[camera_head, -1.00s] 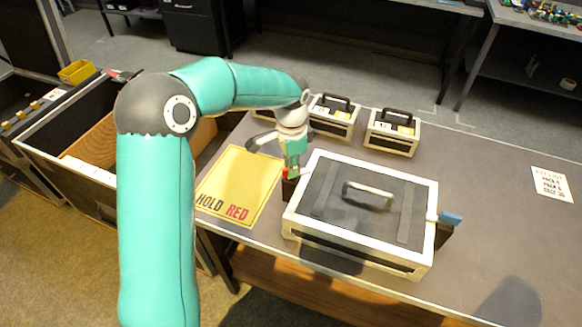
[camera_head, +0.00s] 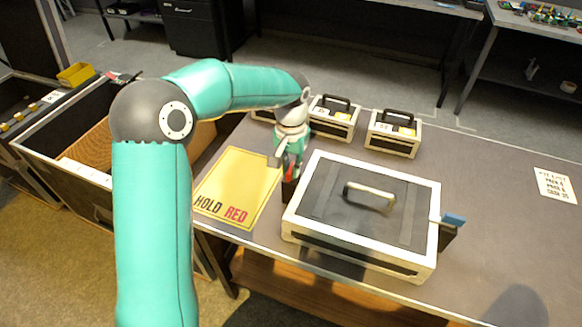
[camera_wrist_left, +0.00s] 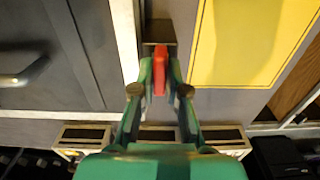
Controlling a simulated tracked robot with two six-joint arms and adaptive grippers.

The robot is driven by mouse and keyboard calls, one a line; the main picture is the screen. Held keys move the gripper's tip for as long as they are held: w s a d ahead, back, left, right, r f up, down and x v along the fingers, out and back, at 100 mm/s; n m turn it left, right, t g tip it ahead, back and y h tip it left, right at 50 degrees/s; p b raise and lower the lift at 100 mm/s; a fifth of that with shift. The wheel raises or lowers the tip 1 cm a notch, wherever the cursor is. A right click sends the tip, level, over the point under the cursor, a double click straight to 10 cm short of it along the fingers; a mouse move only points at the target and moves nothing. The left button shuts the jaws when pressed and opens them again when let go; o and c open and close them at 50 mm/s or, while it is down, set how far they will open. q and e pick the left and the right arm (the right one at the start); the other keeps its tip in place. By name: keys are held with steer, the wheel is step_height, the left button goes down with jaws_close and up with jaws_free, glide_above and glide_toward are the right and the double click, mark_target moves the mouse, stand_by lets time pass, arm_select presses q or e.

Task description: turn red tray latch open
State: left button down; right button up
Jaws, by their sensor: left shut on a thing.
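The red latch (camera_wrist_left: 159,71) is a narrow red lever, seen upright between my fingers in the left wrist view. A bit of it shows in the head view (camera_head: 287,168), mostly hidden by the gripper. It sits on a dark mount at the left side of the large white-framed case (camera_head: 345,252). My left gripper (camera_head: 289,167) comes down from above and is shut on the red latch; its fingertips (camera_wrist_left: 160,90) lie on both sides of it. A blue latch (camera_head: 454,220) is on the case's right side. My right gripper is not in view.
The case has a grey lid with a bar handle (camera_head: 370,193). A yellow HOLD RED sheet (camera_head: 237,182) lies left of the latch. Small handled cases (camera_head: 393,133) stand behind. A white paper (camera_head: 555,185) lies far right; the bench between is clear.

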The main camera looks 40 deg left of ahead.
arm_select(q)
steer(key=shift+n, duration=0.3)
steer(key=c, duration=1.2)
jaws_free()
step_height(320, 180, up, 12)
